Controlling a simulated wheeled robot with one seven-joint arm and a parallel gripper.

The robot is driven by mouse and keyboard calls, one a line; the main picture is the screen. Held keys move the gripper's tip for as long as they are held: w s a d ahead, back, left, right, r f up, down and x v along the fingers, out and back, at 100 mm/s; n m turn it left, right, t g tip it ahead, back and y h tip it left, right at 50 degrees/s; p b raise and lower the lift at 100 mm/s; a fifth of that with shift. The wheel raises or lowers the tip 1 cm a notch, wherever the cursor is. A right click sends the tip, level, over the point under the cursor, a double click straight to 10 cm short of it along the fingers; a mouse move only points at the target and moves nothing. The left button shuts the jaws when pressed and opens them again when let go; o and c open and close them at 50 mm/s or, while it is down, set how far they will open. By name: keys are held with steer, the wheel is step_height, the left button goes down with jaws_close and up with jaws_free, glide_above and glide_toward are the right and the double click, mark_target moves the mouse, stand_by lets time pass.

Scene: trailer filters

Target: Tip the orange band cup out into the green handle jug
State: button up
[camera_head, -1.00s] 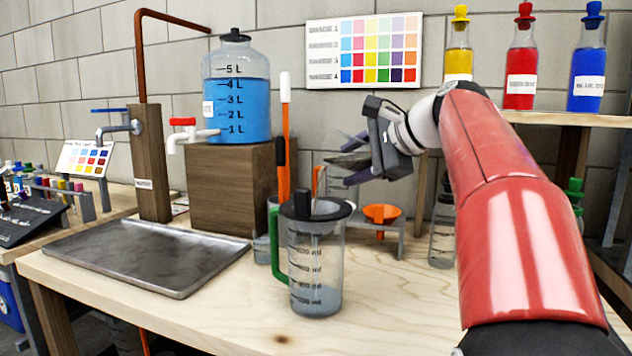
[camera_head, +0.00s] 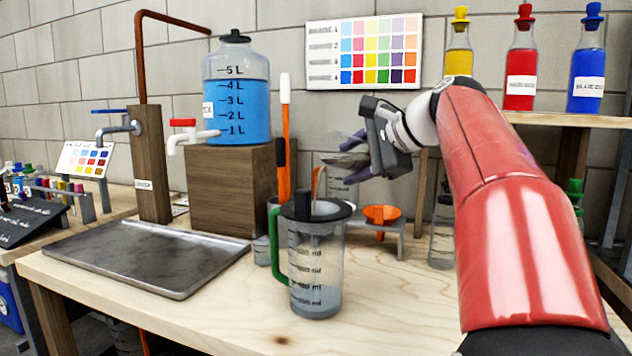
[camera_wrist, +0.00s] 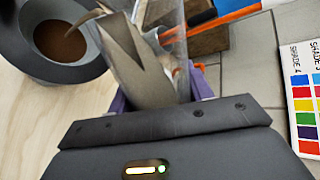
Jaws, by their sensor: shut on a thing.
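The green handle jug (camera_head: 316,265) stands upright on the wooden bench, its green handle on the left and a dark rim around its open mouth. My gripper (camera_head: 362,160) is just above and to the right of the jug, shut on a clear cup (camera_head: 334,174) that is tilted toward the jug's mouth. The orange band cannot be made out. A thin reddish-brown streak shows between cup and mouth. In the wrist view my gripper (camera_wrist: 160,95) partly hides the cup, and the jug's mouth (camera_wrist: 62,40) shows brown inside.
A grey metal tray (camera_head: 150,258) lies left of the jug. Behind stand a wooden block (camera_head: 228,190) with a blue water tank (camera_head: 236,100) and an orange funnel (camera_head: 382,214) in a stand. Colored bottles (camera_head: 522,75) stand on a shelf at right. The front bench is clear.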

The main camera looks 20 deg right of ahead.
mark_target(345, 136)
steer(key=shift+s+a+r+n+h, duration=0.15)
steer(key=shift+a+r+n+h, duration=0.15)
steer(key=shift+a+r+n, duration=0.15)
stand_by(1.7)
steer(key=shift+s+a+r+n+t+h+p, duration=0.1)
steer(key=shift+a+r+n+t+h+p, duration=0.15)
steer(key=shift+r+n+h, duration=0.3)
steer(key=shift+r+n+t+h+p, duration=0.15)
steer(key=shift+r+n+h+p, duration=0.25)
steer(key=shift+r, duration=0.2)
stand_by(3.0)
steer(key=shift+s+a+r+n+t+h, duration=0.1)
steer(key=shift+a+r+n+t+h, duration=0.25)
steer(key=shift+r+n+h, duration=0.3)
stand_by(1.1)
